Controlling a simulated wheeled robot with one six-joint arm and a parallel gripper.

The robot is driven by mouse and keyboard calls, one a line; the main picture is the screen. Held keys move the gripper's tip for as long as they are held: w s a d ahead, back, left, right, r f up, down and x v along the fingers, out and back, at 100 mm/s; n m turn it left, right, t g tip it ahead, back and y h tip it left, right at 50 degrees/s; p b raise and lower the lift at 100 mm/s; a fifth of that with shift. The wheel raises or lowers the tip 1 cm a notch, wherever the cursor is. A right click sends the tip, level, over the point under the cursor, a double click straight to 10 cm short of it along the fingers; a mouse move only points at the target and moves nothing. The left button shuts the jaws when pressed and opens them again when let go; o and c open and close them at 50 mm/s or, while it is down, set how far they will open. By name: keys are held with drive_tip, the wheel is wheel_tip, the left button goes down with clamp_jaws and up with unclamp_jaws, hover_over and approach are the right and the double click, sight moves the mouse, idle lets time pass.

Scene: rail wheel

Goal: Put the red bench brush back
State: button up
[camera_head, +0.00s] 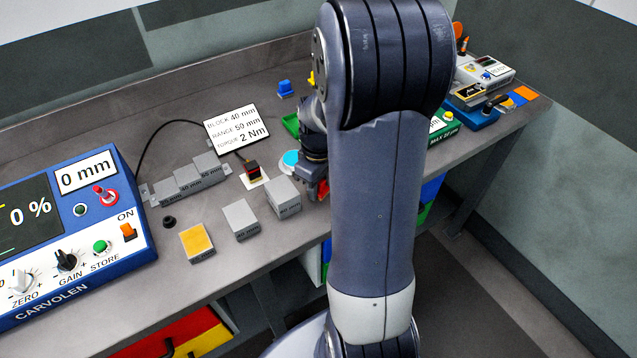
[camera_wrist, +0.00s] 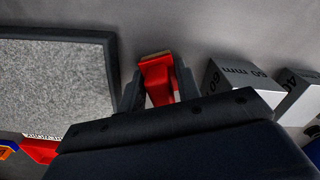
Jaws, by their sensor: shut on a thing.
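The red bench brush (camera_wrist: 158,80) is between the two fingers of my gripper (camera_wrist: 158,88) in the wrist view. The fingers are shut on its red body, and a tan strip shows along its far edge. In the head view my gripper (camera_head: 316,184) is low over the bench near the front edge, just right of the grey blocks, with a bit of red at it. My forearm hides most of it there. I cannot tell whether the brush touches the bench.
A grey block marked 60 mm (camera_wrist: 238,82) stands close right of the gripper in the wrist view. A dark-framed grey pad (camera_wrist: 55,80) lies to the left. In the head view, a blue instrument (camera_head: 75,225) fills the left, with a stepped grey block (camera_head: 190,180) beside it.

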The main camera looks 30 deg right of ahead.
drive_tip(key=shift+f, duration=0.15)
drive_tip(key=o, duration=0.9)
wheel_tip(320, 180, up, 12)
drive_tip(key=shift+r, duration=0.2)
